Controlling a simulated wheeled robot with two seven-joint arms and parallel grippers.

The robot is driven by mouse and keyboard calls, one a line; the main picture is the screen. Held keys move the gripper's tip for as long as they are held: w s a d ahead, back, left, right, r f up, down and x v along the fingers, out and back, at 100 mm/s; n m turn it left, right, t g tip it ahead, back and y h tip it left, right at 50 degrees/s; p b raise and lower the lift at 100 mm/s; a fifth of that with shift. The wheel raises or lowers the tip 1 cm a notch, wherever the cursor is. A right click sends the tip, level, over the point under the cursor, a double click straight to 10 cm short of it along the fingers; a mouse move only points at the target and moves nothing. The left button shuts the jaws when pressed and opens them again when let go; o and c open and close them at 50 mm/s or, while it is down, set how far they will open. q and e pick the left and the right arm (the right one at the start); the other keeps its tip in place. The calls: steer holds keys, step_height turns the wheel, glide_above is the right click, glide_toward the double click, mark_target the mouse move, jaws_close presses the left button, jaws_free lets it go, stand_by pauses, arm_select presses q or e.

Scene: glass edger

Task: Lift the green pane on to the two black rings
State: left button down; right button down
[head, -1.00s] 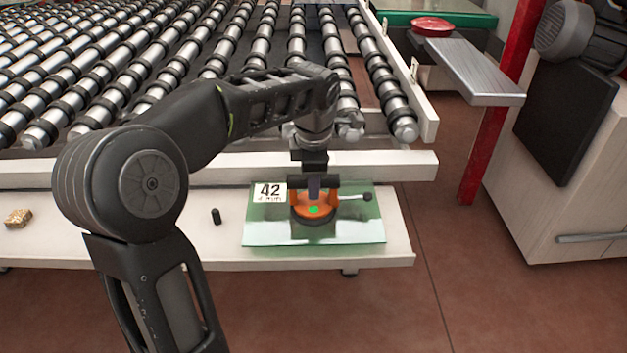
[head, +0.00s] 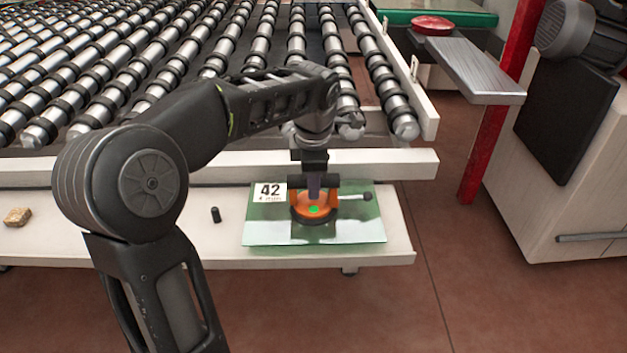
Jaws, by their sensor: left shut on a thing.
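The green pane (head: 270,230) lies flat on the white shelf in front of the roller bed. A white label with 42 (head: 270,192) is on its back left corner. An orange suction lifter (head: 314,209) with a black rim and a green dot sits on the pane, its lever (head: 355,197) pointing right. My left gripper (head: 314,188) reaches down from above and is shut on the lifter; its fingers partly hide the handle. Black rings circle the rollers (head: 376,62) behind; I cannot tell which two are meant. My right gripper is not in view.
The white shelf (head: 398,235) also holds a small black peg (head: 216,215) and a tan block (head: 18,217). A white rail (head: 400,163) runs between shelf and rollers. A grey metal ledge (head: 465,70), red post (head: 490,150) and red dish (head: 432,25) are at right.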

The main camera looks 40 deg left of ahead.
arm_select(q)
steer(key=c, duration=1)
jaws_free()
steer(key=shift+c, duration=0.2)
steer(key=shift+s+f, duration=0.1)
steer(key=shift+f, duration=0.1)
steer(key=r, duration=0.5)
steer(key=s+d+r, duration=0.1)
steer(key=r, duration=0.2)
steer(key=shift+f, duration=0.1)
